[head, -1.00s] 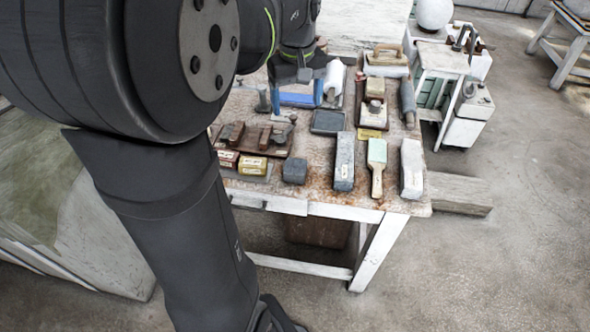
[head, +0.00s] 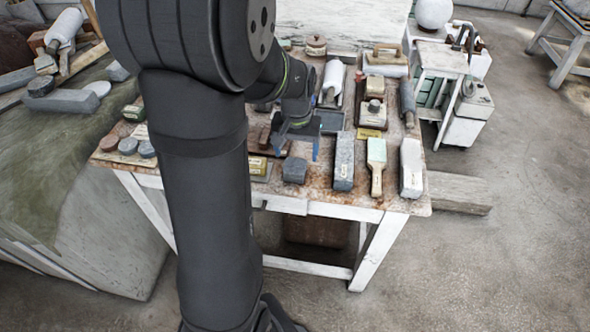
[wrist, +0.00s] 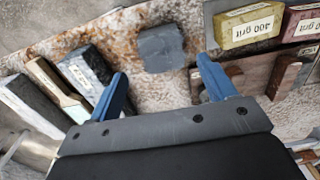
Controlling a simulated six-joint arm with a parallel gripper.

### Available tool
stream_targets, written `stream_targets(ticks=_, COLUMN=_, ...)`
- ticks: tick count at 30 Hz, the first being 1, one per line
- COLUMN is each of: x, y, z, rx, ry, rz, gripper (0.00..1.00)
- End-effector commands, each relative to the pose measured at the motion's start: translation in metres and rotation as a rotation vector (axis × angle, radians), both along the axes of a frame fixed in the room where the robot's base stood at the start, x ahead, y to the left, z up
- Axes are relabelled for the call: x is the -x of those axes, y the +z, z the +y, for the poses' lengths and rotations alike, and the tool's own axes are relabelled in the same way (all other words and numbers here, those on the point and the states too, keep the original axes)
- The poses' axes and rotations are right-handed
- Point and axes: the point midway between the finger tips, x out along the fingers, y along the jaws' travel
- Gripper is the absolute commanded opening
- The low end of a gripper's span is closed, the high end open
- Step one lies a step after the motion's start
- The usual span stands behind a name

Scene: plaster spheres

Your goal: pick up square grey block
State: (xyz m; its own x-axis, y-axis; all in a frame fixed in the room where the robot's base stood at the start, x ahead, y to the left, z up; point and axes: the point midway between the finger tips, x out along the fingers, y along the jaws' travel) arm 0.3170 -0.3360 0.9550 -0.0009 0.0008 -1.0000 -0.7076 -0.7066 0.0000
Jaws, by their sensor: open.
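The square grey block (head: 295,170) lies on the worktable near its front edge, in the head view. In the wrist view the block (wrist: 161,48) shows at the top middle, beyond the fingertips and roughly between their lines. My gripper (head: 293,147) is open, with its two blue fingers apart and nothing between them. In the head view it is just behind the block, above the table. In the wrist view my gripper (wrist: 160,82) points toward the block and does not touch it. Its exact height above the table is hard to tell.
A long grey stone (head: 344,162), a green-and-wood brush (head: 376,165) and a pale block (head: 411,168) lie right of the block. A yellow 400 grit box (wrist: 249,24) and wooden pieces (wrist: 289,72) lie on its other side. The tabletop (head: 320,189) around the block is bare.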

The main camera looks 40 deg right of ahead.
Motion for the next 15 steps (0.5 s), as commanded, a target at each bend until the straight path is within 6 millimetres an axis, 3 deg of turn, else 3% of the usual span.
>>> stream_targets(ticks=8, x=-0.001, y=-0.023, z=0.000, rx=0.000, ry=0.001, rz=0.000, gripper=0.76)
stream_targets(ticks=15, x=-0.002, y=-0.057, z=0.003, rx=-0.001, ry=0.001, rz=0.001, gripper=0.76)
